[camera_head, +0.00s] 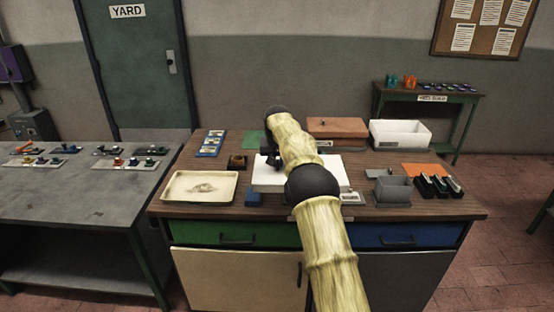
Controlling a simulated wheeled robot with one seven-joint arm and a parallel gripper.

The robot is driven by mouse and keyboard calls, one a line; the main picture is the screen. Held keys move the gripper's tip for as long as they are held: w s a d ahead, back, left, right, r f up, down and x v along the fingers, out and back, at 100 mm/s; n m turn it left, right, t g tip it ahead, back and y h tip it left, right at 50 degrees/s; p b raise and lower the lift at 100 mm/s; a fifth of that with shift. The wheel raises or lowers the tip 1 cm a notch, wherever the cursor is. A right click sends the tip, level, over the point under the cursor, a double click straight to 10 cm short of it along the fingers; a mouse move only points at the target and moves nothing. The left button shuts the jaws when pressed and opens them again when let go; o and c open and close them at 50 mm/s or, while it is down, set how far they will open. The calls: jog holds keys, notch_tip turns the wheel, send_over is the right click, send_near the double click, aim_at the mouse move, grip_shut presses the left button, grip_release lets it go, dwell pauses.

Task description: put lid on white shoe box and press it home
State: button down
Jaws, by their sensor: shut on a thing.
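A flat white slab, which looks like the lid (333,176), shows in the middle of the table on both sides of my arm. An open white box (400,136), its inside visible, stands at the table's back right, apart from the slab. My gripper (271,159) is at the slab's far left part and appears shut on it. The fingertips are small and dark, and my arm hides much of the slab, so the exact grip and any gap beneath it cannot be told.
A cream tray (200,201) lies at the left, with a blue block (254,196) beside it. A brown box (337,126) stands behind the slab. A grey bin (393,189) and a dark rack (438,187) are at the right. Bare tabletop shows at the front edge.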

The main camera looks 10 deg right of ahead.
jog(key=shift+s+d+f, duration=0.1)
jog(key=shift+f, duration=0.1)
jog(key=shift+s+d+f, duration=0.15)
jog(key=shift+s+f, duration=0.05)
jog(key=shift+s, duration=0.15)
jog(key=shift+s+f, duration=0.25)
jog(key=shift+f, duration=0.15)
jog(key=s+d+f+n, duration=0.1)
jog(key=s+d+f, duration=0.2)
jog(key=s+f, duration=1.1)
jog(key=s+d+f+n, duration=0.1)
jog(key=s+d+f, duration=0.2)
jog(key=s+f, duration=1.1)
jog(key=shift+s+d+f+y, duration=0.3)
jog(key=shift+s+f+y, duration=0.1)
jog(key=shift+s, duration=0.35)
